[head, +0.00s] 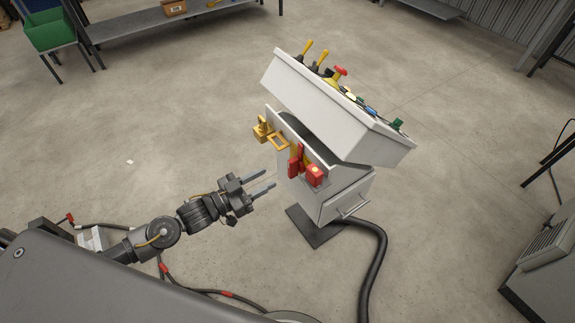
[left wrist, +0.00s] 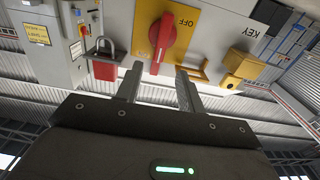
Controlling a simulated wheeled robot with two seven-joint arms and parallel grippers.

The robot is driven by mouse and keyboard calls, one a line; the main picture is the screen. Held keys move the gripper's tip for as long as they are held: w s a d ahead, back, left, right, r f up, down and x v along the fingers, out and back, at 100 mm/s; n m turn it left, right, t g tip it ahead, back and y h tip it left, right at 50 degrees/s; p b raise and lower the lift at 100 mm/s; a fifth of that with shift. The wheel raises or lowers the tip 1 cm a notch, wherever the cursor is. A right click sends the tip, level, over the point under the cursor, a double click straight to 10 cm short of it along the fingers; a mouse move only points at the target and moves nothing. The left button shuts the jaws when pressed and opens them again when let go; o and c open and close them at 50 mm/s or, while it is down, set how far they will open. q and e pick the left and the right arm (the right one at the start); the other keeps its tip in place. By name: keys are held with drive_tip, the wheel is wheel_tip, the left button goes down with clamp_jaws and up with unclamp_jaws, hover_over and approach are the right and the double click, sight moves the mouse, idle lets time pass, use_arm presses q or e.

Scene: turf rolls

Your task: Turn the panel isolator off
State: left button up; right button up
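The isolator is a red handle (head: 295,160) on a yellow plate, on the front of a white control pedestal (head: 345,195). In the left wrist view the handle (left wrist: 165,38) runs roughly up and down the picture, beside an inverted OFF label (left wrist: 187,21). My left gripper (head: 268,182) is open and empty, left of the handle and pointing at the panel front. In the left wrist view its fingers (left wrist: 159,88) are spread below the handle, apart from it. My right gripper is not in view.
A red padlock (head: 315,176) hangs beside the handle. A yellow key box (head: 263,130) and yellow bracket (head: 278,143) stick out on the other side. The console top (head: 335,110) overhangs the front. A black cable (head: 376,250) leaves the base.

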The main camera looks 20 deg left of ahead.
sight(289, 166)
use_arm(q)
drive_tip(key=p+x, duration=0.1)
drive_tip(key=x, duration=0.7)
drive_tip(key=shift+w+d, duration=0.3)
drive_tip(key=shift+c, duration=0.5)
clamp_jaws()
